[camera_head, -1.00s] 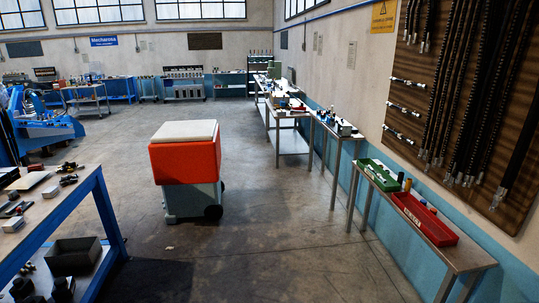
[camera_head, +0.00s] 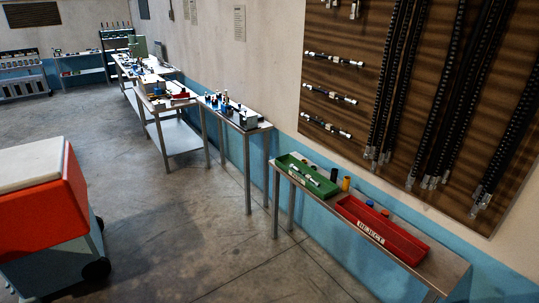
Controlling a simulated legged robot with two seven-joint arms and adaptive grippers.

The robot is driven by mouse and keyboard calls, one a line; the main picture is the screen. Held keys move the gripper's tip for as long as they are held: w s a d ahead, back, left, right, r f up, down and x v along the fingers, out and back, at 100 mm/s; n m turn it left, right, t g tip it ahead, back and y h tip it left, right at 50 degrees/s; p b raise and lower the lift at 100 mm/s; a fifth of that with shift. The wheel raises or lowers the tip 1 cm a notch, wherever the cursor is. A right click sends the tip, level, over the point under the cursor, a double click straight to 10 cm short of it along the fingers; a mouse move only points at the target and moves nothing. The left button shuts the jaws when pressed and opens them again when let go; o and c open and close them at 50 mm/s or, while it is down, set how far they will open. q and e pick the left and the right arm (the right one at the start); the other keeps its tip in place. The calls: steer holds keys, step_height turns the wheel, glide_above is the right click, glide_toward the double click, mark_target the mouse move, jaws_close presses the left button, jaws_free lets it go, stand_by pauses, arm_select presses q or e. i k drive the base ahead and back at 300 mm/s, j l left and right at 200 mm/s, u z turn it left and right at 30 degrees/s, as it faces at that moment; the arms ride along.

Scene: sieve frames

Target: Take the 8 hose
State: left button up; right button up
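Several black hoses with metal end fittings (camera_head: 440,100) hang vertically on a brown wooden wall board (camera_head: 335,75) at the right. Three short hoses with pale fittings (camera_head: 330,93) are mounted level on the left part of the board. The board's top and right side run out of the frame, so some hoses are cut off. I cannot read a number 8 on any hose. Neither of my grippers shows in the head view.
A narrow metal table (camera_head: 443,268) under the board holds a green tray (camera_head: 322,187) with pale fittings, and a red tray (camera_head: 385,232). An orange and grey wheeled cart (camera_head: 45,205) stands at the left. Open floor (camera_head: 205,225) lies between. More tables line the wall behind.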

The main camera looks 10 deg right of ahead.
mark_target(308, 177)
steer(key=i+z, duration=0.35)
steer(key=i+j+z, duration=0.1)
steer(key=i+z, duration=0.55)
steer(key=i, duration=0.4)
